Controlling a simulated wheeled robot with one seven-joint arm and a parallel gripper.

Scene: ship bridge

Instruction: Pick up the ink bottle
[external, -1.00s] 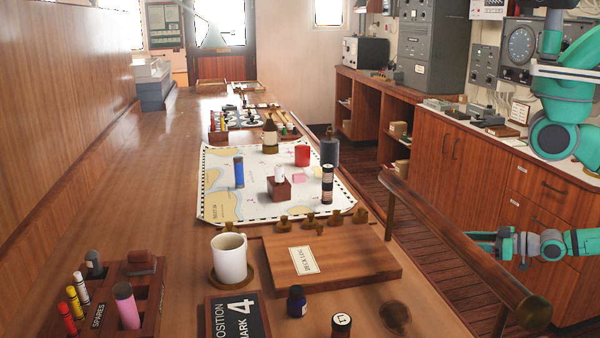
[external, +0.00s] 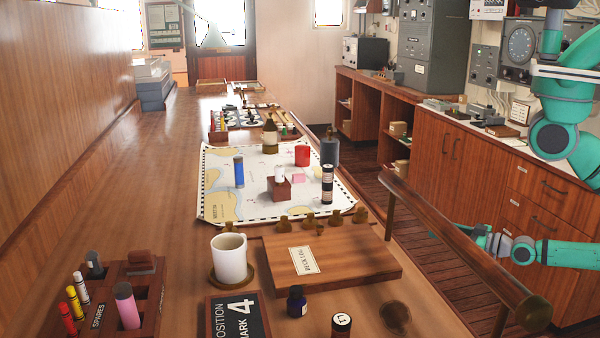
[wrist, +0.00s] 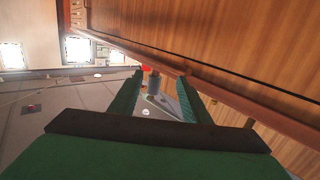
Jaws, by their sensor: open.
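A small dark blue bottle with a dark cap, which looks like the ink bottle (external: 296,303), stands upright on the near part of the wooden table, in front of the flat wooden box. I cannot make it out in the wrist view. My gripper (external: 466,234) is at the right in the external view, beyond the brass-ended rail, apart from the bottle and partly hidden by the rail. In the wrist view my gripper (wrist: 160,88) has its two green fingers spread, with nothing held between them.
A dark bottle with a white top (external: 341,324), a white mug (external: 229,262), the wooden box (external: 345,262) and a position sign (external: 237,318) surround the bottle. A spares rack (external: 145,307) stands at left. The rail (external: 450,240) runs along the table's right side.

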